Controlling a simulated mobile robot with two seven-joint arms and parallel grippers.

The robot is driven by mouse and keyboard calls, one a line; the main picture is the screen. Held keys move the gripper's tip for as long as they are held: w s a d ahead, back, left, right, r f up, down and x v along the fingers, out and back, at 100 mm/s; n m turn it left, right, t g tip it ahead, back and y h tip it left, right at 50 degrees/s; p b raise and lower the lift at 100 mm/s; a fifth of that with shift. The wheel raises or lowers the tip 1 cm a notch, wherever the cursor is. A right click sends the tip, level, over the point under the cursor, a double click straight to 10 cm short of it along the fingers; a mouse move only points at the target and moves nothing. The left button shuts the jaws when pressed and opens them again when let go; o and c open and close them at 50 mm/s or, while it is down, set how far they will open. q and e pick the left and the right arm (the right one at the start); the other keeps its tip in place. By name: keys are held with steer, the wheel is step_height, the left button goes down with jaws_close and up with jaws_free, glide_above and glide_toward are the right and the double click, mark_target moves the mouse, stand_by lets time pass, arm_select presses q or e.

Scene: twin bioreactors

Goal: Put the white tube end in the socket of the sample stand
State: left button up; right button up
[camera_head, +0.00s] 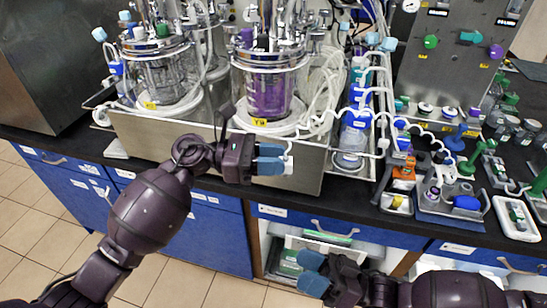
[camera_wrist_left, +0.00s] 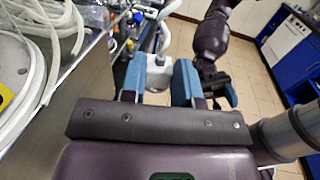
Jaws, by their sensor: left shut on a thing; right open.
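My left gripper (camera_head: 272,159) is shut on the white tube end (camera_head: 289,158), in front of the steel tray under the bioreactors. In the left wrist view the white tube end (camera_wrist_left: 159,75) sits between the two blue fingers of the left gripper (camera_wrist_left: 160,82), with white tube rising from it. My right gripper (camera_head: 313,272) is open and empty, lower down in front of the bench and an open cabinet. Small fixtures stand on the bench at the right, including a grey-blue base (camera_head: 450,208); I cannot tell for certain which is the sample stand, and no socket is clear.
Two glass bioreactors, one clear (camera_head: 160,75) and one purple (camera_head: 268,90), stand in the steel tray (camera_head: 215,150). White tubing runs right towards an orange fixture (camera_head: 401,178). A white tray (camera_head: 515,218) lies at the right. A narrow bare strip of black bench (camera_head: 345,188) shows in front.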

steer(key=s+d+f+m+t+h, duration=0.1)
steer(key=d+f+m+t+h, duration=0.2)
steer(key=d+f+h, duration=0.4)
steer(key=s+d+f+m+t+h, duration=0.1)
steer(key=d+f+m+t+h, duration=0.2)
steer(key=d+h, duration=1)
step_height(320, 180, down, 5)
steer(key=shift+s+d+r+m+h, duration=0.15)
steer(key=shift+d+m+h, duration=0.15)
steer(key=shift+m+h, duration=0.55)
steer(key=shift+a+m+y, duration=0.1)
steer(key=shift+m+y, duration=0.15)
